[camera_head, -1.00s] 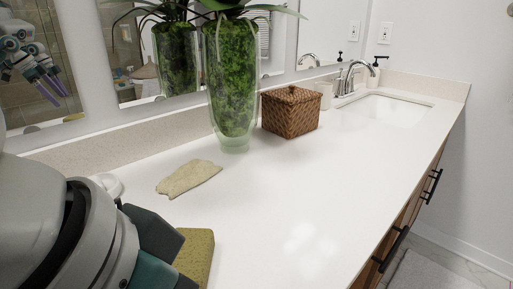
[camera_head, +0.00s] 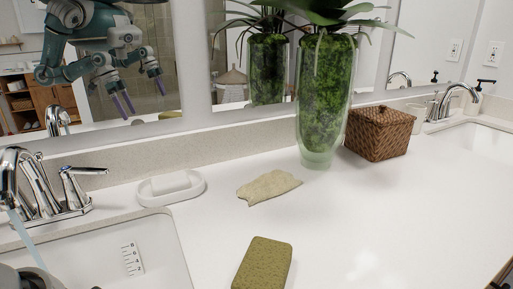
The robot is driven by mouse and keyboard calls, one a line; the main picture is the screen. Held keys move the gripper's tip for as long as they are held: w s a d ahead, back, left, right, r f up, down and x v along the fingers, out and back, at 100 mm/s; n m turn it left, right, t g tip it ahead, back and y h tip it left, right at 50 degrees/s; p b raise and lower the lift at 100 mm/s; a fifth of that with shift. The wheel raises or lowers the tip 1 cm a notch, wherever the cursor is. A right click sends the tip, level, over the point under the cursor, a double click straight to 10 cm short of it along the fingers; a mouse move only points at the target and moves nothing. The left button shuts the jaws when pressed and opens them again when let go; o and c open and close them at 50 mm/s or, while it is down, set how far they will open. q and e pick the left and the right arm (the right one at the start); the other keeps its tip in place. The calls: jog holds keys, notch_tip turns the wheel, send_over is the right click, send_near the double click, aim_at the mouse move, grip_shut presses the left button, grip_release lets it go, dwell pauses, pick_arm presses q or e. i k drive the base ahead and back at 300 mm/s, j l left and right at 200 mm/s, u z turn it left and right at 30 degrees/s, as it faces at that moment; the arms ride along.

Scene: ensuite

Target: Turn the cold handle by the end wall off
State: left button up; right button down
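The far chrome faucet (camera_head: 458,92) stands at the back right, beside the far sink (camera_head: 470,138) and near the end wall. Its handle (camera_head: 432,108) is small in view, and I cannot tell its turn. A nearer chrome faucet (camera_head: 42,190) stands at the left edge. Its right lever (camera_head: 78,178) points right, and a pale bluish stream (camera_head: 24,232) shows below its spout, over the near sink (camera_head: 110,255). Neither gripper shows directly. The mirror reflects one of my arms with two spread purple-tipped fingers; I cannot tell which arm it is.
A soap dish (camera_head: 172,192), a beige cloth (camera_head: 268,187) and a green sponge (camera_head: 264,266) lie on the white counter (camera_head: 360,215). A tall plant vase (camera_head: 322,110) and woven box (camera_head: 380,134) stand along the back. The right front counter is clear.

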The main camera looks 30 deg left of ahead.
aim_at(66, 172)
jog(key=u, duration=2)
